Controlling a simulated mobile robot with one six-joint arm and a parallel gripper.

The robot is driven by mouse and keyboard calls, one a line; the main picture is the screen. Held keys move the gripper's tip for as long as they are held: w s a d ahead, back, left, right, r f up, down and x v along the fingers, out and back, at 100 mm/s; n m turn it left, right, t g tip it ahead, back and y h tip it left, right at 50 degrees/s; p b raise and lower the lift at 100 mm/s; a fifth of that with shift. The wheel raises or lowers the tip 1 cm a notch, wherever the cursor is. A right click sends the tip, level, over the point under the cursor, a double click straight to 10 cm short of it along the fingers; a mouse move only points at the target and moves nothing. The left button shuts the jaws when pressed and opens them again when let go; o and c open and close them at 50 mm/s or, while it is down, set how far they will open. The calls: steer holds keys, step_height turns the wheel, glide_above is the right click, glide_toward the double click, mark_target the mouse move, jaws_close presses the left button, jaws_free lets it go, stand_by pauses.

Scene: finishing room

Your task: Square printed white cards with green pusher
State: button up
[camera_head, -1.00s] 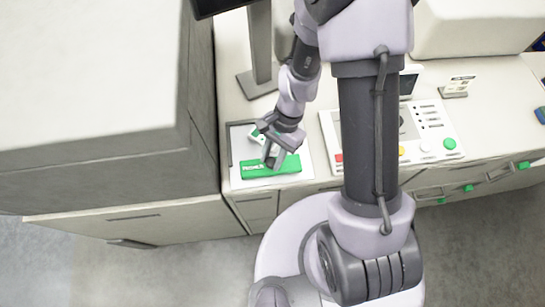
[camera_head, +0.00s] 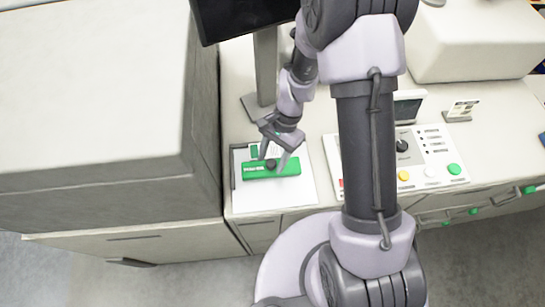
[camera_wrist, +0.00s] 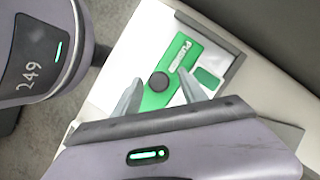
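The green pusher (camera_head: 258,170) is a flat bar with white lettering and a dark round knob (camera_wrist: 158,82). It lies on a pale board (camera_head: 285,196) with a dark L-shaped stop (camera_head: 234,168) at its left and back. White cards with a green patch (camera_wrist: 209,78) lie just behind the pusher, in the corner by the stop; my gripper partly hides them in the head view. I cannot tell if their edges are flush. My gripper (camera_head: 275,160) is above the pusher with its fingers apart, one on each side of the knob. In the wrist view my gripper (camera_wrist: 160,76) holds nothing.
A control panel (camera_head: 437,165) with coloured buttons is right of the board. A monitor stand (camera_head: 265,65) rises behind it. A large grey cabinet (camera_head: 100,90) walls the left side. The board's front part is bare.

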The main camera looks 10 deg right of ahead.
steer(key=p+v, duration=0.1)
steer(key=v, duration=1.6)
steer(key=shift+r, duration=0.15)
steer(key=shift+w+d, duration=0.1)
steer(key=shift+d, duration=0.05)
steer(key=s+f+n+t+b, duration=0.1)
steer(key=s+f+t+b, duration=0.2)
steer(key=b, duration=0.7)
steer(key=s+f+n+t+b, duration=0.2)
steer(key=s+f+t+b, duration=0.1)
steer(key=s+f+b, duration=0.4)
steer(key=s+f+n+t+h+b, duration=0.1)
steer(key=s+f+b, duration=0.4)
steer(key=b, duration=0.9)
steer(key=shift+s+a+f+n+t, duration=0.3)
steer(key=shift+f+n+t, duration=0.15)
steer(key=shift+t, duration=0.45)
steer(key=shift+w+r, duration=0.1)
steer(key=shift+r, duration=0.1)
